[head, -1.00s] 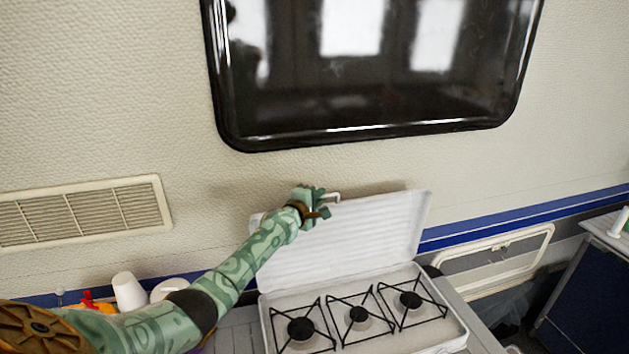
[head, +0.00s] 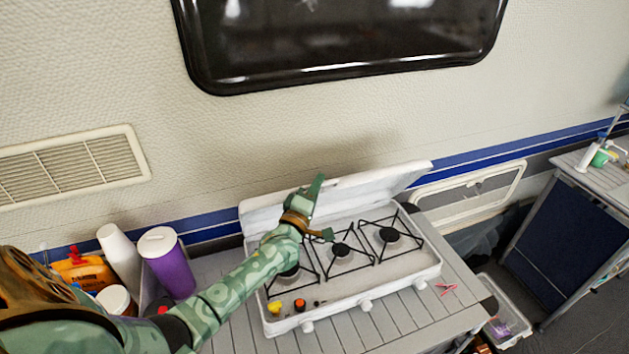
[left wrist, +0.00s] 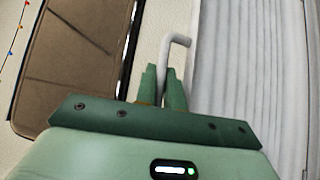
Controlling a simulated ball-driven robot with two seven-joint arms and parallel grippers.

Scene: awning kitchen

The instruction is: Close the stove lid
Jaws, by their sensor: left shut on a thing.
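The white stove (head: 345,292) sits on the counter with its burners and grates showing. Its white ribbed lid (head: 378,180) is raised at the back and tilts forward over the rear of the stove. My left gripper (head: 322,212) is at the lid's upper edge and hides part of it and the left burner. In the left wrist view, my left gripper's fingers (left wrist: 163,88) are shut on the lid's thin white bent handle (left wrist: 180,40). The ribbed lid (left wrist: 245,80) stands right of the fingers there. My right gripper is not in view.
A purple cup (head: 170,268), a white cup (head: 118,255) and an orange bottle (head: 85,272) crowd the counter left of the stove, close to my left arm. A pink item (head: 447,289) lies right of the stove on otherwise bare counter (head: 420,312).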

